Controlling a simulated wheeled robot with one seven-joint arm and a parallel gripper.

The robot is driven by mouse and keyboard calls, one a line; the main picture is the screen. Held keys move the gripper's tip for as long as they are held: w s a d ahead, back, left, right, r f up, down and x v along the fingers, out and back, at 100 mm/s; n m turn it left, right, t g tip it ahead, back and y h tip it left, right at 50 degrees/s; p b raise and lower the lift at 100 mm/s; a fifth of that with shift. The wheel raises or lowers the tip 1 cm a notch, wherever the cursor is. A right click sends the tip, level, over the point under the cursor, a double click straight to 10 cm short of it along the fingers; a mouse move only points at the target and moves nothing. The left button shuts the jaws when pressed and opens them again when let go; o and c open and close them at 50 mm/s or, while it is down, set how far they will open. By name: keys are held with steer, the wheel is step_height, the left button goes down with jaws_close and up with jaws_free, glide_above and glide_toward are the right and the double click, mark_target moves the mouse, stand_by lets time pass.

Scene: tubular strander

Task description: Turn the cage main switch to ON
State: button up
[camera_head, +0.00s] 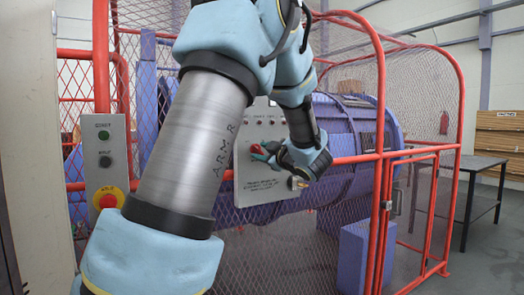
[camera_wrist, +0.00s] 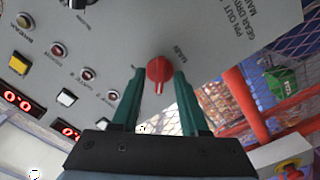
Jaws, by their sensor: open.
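A red rotary switch (camera_wrist: 159,69) sits on the grey control panel (camera_wrist: 215,28). In the wrist view its pale pointer mark faces down the picture, towards my gripper's body. The small lettering beside it is too unclear to read as ON or OFF. My gripper (camera_wrist: 160,82) is open, with one green finger on each side of the switch and a gap visible between each finger and the knob. Whether the fingertips reach knob depth is unclear.
Push buttons, small lamps and red digital displays (camera_wrist: 22,100) are on the panel's left in the wrist view. A red-framed mesh cage (camera_head: 381,100) surrounds the blue machine (camera_head: 345,118). A post box (camera_head: 106,160) with a red emergency stop (camera_head: 107,200) stands left of my arm.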

jaws_close()
stand_by(0.4)
